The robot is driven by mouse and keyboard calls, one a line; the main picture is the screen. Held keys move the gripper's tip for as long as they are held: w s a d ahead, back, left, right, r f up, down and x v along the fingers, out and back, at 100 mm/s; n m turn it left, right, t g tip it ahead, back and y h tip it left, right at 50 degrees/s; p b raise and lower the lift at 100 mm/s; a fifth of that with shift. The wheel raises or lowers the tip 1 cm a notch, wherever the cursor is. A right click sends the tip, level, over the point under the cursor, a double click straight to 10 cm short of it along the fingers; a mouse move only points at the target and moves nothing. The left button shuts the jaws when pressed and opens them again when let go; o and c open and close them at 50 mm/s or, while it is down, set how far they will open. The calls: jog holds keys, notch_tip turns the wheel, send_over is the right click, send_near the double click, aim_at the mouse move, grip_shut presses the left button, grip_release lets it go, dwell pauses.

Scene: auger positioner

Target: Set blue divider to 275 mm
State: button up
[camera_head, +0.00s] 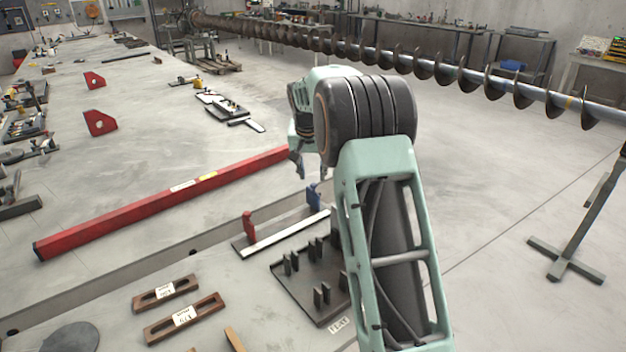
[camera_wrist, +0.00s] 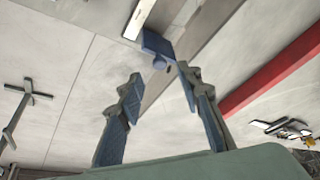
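The blue divider (camera_head: 314,196) stands upright near the right end of a pale ruler rail (camera_head: 287,233). A red divider (camera_head: 248,227) stands at the rail's left end. The scale marks are too small to read. My gripper (camera_head: 299,172) hangs just above and behind the blue divider in the head view. In the wrist view my gripper (camera_wrist: 160,78) has its two fingers spread with nothing between them. The blue divider (camera_wrist: 157,45) shows just beyond the fingertips, at the end of the pale rail (camera_wrist: 139,18); I cannot tell whether a fingertip touches it.
A long red beam (camera_head: 150,209) lies behind the rail. A dark tray with upright pegs (camera_head: 300,299) sits in front, partly hidden by my arm. Two slotted wooden blocks (camera_head: 184,318) lie front left. The long auger (camera_head: 420,66) crosses the back.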

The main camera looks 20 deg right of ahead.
jog(key=v, duration=0.7)
jog(key=shift+r, duration=0.2)
